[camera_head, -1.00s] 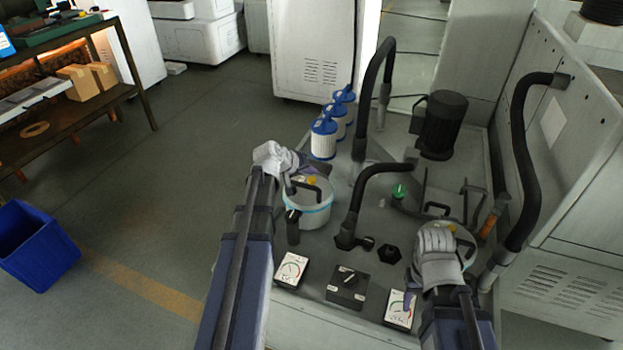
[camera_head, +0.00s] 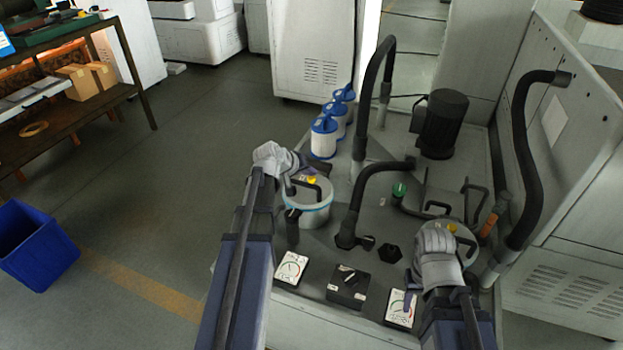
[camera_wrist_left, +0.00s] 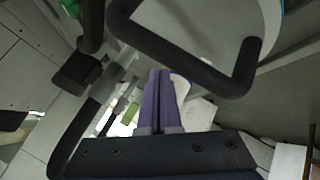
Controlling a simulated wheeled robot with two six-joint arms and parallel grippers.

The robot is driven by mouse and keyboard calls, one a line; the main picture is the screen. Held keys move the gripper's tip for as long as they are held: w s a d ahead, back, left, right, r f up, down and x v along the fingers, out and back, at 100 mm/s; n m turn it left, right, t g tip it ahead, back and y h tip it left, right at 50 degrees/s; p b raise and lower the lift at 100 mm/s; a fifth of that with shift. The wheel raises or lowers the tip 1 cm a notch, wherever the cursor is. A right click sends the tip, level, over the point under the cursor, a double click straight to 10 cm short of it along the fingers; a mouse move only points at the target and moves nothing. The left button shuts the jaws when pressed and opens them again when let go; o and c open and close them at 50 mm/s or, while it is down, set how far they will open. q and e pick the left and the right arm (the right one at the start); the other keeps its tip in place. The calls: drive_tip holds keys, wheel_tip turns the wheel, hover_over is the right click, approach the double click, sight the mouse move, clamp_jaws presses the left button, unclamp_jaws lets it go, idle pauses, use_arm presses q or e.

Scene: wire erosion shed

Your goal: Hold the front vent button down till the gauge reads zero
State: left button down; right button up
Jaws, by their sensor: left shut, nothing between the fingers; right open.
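A white canister (camera_head: 306,213) with a pale blue band, a black handle and a yellow button (camera_head: 311,180) on its lid stands on the machine top. My left gripper (camera_head: 318,168) is by the far side of this lid, close to the button; contact cannot be told. In the left wrist view its purple fingers (camera_wrist_left: 155,100) are together and empty, near the black handle (camera_wrist_left: 190,52). A second yellow button (camera_head: 452,227) shows behind my right gripper (camera_head: 409,300), which is open over part of the right gauge (camera_head: 398,313). The left gauge (camera_head: 291,267) is uncovered; its reading is too small to tell.
A black selector box (camera_head: 347,290) sits between the gauges. Black hoses (camera_head: 368,192) arch over the machine top, with a green knob (camera_head: 399,189) and a black motor (camera_head: 441,125) behind. Blue-topped filters (camera_head: 323,138) stand at the back left. The floor at left is open around a blue bin (camera_head: 38,245).

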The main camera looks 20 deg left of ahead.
sight(310, 180)
use_arm(q)
drive_tip(key=shift+f+b, duration=0.5)
drive_tip(key=shift+b, duration=0.05)
use_arm(e)
drive_tip(key=shift+f, duration=0.5)
use_arm(q)
drive_tip(key=shift+r, duration=0.15)
use_arm(e)
drive_tip(key=shift+r, duration=0.15)
idle(2.2)
use_arm(q)
drive_tip(key=shift+r+p, duration=0.8)
drive_tip(key=shift+p, duration=0.15)
use_arm(e)
drive_tip(key=shift+r, duration=0.8)
use_arm(q)
drive_tip(key=shift+r, duration=0.1)
use_arm(e)
drive_tip(key=shift+r, duration=0.1)
use_arm(q)
wheel_tip(310, 180, up, 5)
drive_tip(key=p, duration=0.5)
use_arm(e)
wheel_tip(310, 180, up, 5)
drive_tip(key=shift+f, duration=0.15)
